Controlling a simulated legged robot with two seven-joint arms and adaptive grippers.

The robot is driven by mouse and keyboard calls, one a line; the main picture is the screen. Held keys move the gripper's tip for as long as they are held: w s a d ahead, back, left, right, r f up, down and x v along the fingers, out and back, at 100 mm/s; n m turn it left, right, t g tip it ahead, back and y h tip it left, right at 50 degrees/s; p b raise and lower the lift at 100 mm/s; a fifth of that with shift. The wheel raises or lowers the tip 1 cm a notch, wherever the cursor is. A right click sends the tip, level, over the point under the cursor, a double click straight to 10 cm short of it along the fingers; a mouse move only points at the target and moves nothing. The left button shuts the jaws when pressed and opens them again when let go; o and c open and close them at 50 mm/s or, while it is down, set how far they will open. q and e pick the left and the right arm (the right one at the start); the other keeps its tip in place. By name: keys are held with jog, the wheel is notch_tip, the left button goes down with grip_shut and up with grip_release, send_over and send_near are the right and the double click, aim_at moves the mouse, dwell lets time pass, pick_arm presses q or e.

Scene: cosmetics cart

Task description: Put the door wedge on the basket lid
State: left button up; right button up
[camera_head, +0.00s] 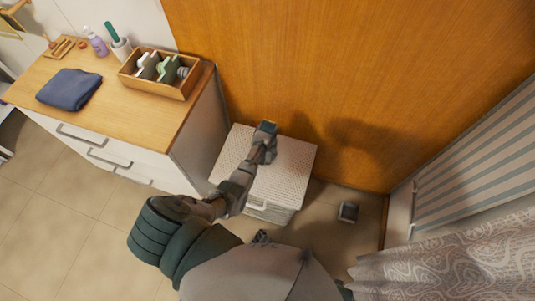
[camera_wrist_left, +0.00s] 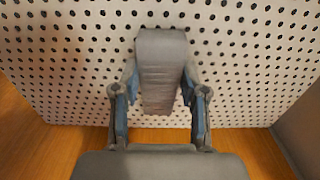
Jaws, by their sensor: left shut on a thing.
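The grey door wedge (camera_wrist_left: 160,72), with a ridged face, is held between the two fingers of my left gripper (camera_wrist_left: 159,92). In the head view my left gripper (camera_head: 264,146) is over the white perforated basket lid (camera_head: 291,160), and the wedge (camera_head: 266,128) shows as a small dark block at its tip. The lid (camera_wrist_left: 60,60) fills most of the left wrist view behind the wedge. I cannot tell whether the wedge touches the lid. My right gripper cannot be made out.
A wooden-topped cabinet (camera_head: 170,118) stands left of the basket, with a folded blue cloth (camera_head: 69,89) and a wooden box (camera_head: 158,76) on it. A small grey object (camera_head: 348,211) is on the floor to the right. A wooden panel (camera_head: 330,70) rises behind the basket.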

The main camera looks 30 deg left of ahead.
pick_arm(q)
jog(key=shift+d+f, duration=0.1)
jog(key=shift+f, duration=0.05)
jog(key=o, duration=1.1)
jog(key=shift+o, duration=0.9)
jog(key=shift+a, duration=0.25)
jog(key=shift+a+f, duration=0.25)
jog(key=shift+a, duration=0.35)
jog(key=shift+d+r, duration=0.2)
jog(key=shift+d, duration=0.35)
jog(key=shift+d+r, duration=0.1)
jog(key=shift+r, duration=0.1)
notch_tip(320, 180, up, 12)
jog(key=p, duration=0.3)
jog(key=shift+p, duration=0.35)
pick_arm(e)
jog(key=s+d+f, duration=0.1)
jog(key=s+f, duration=0.4)
jog(key=s, duration=0.3)
